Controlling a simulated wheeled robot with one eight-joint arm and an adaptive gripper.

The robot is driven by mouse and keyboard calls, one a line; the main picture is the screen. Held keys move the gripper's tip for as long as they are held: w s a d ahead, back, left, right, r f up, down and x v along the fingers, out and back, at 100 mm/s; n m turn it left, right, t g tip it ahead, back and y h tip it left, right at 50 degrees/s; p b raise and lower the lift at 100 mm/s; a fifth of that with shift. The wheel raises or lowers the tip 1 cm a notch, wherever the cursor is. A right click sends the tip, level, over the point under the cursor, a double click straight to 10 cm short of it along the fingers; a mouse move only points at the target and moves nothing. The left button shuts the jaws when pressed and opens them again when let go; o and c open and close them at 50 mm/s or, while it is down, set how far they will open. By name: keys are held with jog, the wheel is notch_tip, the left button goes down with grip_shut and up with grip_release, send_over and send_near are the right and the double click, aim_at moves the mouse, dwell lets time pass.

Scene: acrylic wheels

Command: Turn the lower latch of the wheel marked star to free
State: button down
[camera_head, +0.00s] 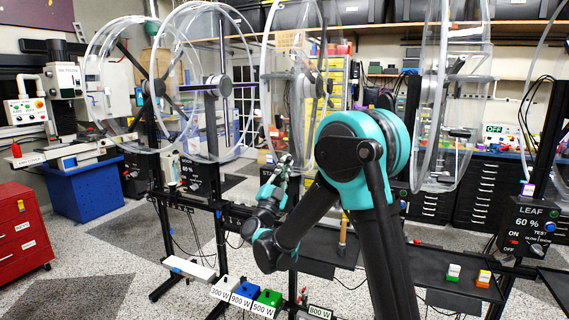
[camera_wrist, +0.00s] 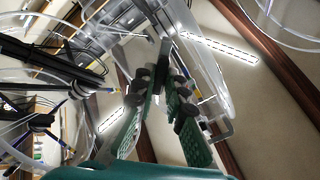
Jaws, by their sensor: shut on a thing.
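The acrylic wheel at the centre (camera_head: 268,75) stands upright on a dark post in the head view. A partly hidden control box with a label beginning "STA" sits below it, behind my arm. My gripper (camera_head: 284,162) is raised at this wheel's lower rim. In the wrist view my gripper (camera_wrist: 166,88) has its green-padded fingers close together around a small dark grey piece (camera_wrist: 165,52) at the wheel's edge, which looks like the lower latch. The fingers hide most of it, so I cannot tell its exact turn.
Other clear wheels stand at left (camera_head: 100,85) and right (camera_head: 424,110). The LEAF control box (camera_head: 530,222) is at far right. A dark shelf (camera_head: 320,246) with a wooden-handled tool (camera_head: 343,235) lies below. Coloured wattage blocks (camera_head: 244,291) sit low in front.

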jog(key=shift+n, duration=0.4)
jog(key=n, duration=0.4)
jog(key=shift+n, duration=0.3)
jog(key=n, duration=0.4)
jog(key=c, duration=1.4)
grip_release()
jog(key=shift+c, duration=0.2)
jog(key=shift+s, duration=0.1)
jog(key=v, duration=0.7)
